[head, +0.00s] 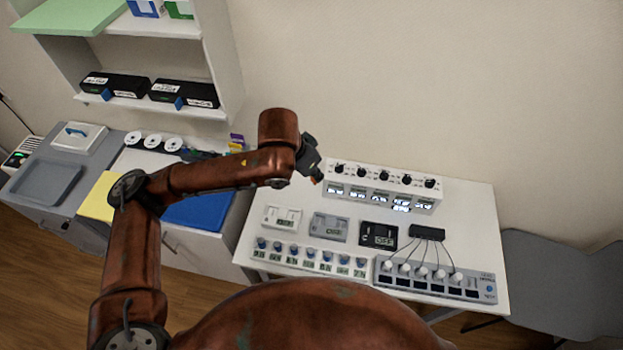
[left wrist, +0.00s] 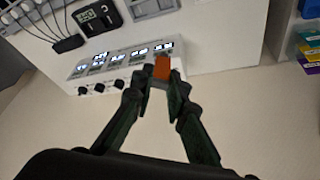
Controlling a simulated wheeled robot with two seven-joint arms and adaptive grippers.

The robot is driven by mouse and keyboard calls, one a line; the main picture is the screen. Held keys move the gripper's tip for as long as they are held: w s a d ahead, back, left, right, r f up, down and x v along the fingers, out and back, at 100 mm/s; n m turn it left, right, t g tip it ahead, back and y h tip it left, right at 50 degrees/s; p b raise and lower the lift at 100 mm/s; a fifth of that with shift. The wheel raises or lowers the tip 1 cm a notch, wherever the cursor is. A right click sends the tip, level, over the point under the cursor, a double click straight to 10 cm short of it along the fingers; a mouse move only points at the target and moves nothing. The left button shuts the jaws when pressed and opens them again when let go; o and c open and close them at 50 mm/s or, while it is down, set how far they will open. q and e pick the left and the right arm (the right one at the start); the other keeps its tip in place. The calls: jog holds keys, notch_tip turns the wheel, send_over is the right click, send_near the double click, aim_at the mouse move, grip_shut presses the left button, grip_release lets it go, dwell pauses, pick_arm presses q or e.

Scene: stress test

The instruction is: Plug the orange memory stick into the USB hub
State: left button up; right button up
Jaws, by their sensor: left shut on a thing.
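My left gripper (head: 316,172) is shut on the orange memory stick (head: 317,180). It holds the stick in the air near the left end of the white knob panel. In the left wrist view the stick (left wrist: 161,68) sticks out beyond the fingertips (left wrist: 160,82), its lower part hidden between them. A small black box with several thin cables (head: 427,232), perhaps the USB hub, lies on the white table, right of and apart from my gripper. It also shows at the upper left of the left wrist view (left wrist: 68,44). No port on it can be made out. My right gripper is not in view.
The white panel with knobs and lit displays (head: 382,188) stands at the table's back. Small meters (head: 329,227), a row of blue-knobbed units (head: 311,258) and a grey strip (head: 435,280) occupy the front. A grey chair (head: 560,280) stands right; shelves (head: 150,92) stand left.

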pick_arm(q)
notch_tip(320, 180, up, 8)
jog(key=w+d+n+t+y, duration=0.1)
jog(key=n+y, duration=0.2)
jog(key=n, duration=0.5)
jog(key=shift+w+d+f, duration=0.25)
jog(key=shift+f, duration=0.1)
jog(key=s+a+f+m+g+h, duration=0.1)
jog(key=a+f+m+g+h, duration=0.1)
jog(key=f+m, duration=0.3)
jog(key=s+a+f+m+g+h, duration=0.2)
jog(key=f+m, duration=0.4)
jog(key=m, duration=0.5)
jog(key=shift+s+a+m+h, duration=0.2)
jog(key=shift+a+m+h, duration=0.15)
jog(key=shift+a, duration=0.45)
